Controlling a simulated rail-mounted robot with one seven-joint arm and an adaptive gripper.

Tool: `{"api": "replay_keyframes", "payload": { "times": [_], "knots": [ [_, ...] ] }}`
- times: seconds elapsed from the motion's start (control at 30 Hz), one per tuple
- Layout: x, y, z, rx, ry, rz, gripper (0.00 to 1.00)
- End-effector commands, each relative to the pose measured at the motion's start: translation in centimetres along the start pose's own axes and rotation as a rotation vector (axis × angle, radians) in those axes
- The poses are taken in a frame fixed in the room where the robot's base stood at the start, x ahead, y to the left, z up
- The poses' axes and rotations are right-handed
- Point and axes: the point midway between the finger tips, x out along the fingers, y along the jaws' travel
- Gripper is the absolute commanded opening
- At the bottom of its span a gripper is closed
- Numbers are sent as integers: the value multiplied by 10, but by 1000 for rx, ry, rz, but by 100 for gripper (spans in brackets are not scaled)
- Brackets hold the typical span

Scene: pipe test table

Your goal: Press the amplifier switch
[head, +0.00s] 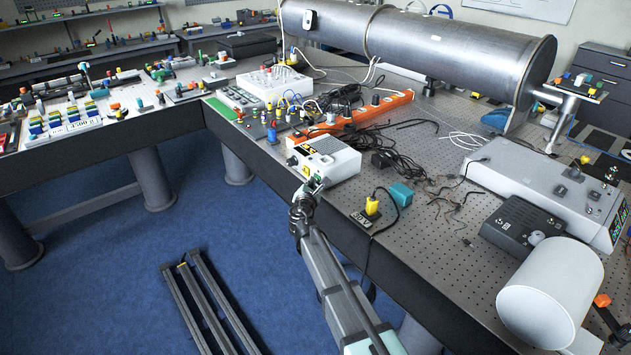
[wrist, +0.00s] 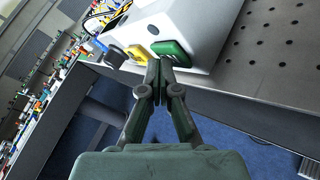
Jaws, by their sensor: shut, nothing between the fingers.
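The amplifier is a white box (head: 335,160) near the front edge of the perforated table in the head view; its corner fills the top of the wrist view (wrist: 195,22). A green switch (wrist: 171,47) sits low on its front face in the wrist view, beside a yellow part (wrist: 135,52) and a dark round knob (wrist: 114,58). My gripper (head: 312,186) is at the amplifier's front face. In the wrist view my gripper (wrist: 160,68) is shut and empty, its fingertips at the green switch's lower edge. I cannot tell whether they touch it. The fingers partly cover the switch.
An orange power strip (head: 370,112) and tangled black cables lie behind the amplifier. A yellow plug (head: 372,206) on a small dark box and a teal block (head: 401,194) stand to its right. A large metal cylinder (head: 450,50) is at the back.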

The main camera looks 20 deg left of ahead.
Motion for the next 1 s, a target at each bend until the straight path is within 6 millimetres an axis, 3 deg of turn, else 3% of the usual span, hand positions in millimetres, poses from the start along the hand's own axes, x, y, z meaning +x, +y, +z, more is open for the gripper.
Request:
{"api": "replay_keyframes", "payload": {
  "times": [1.0],
  "knots": [
    [-11,8,-7,-1,-1,-1,0]
  ]
}}
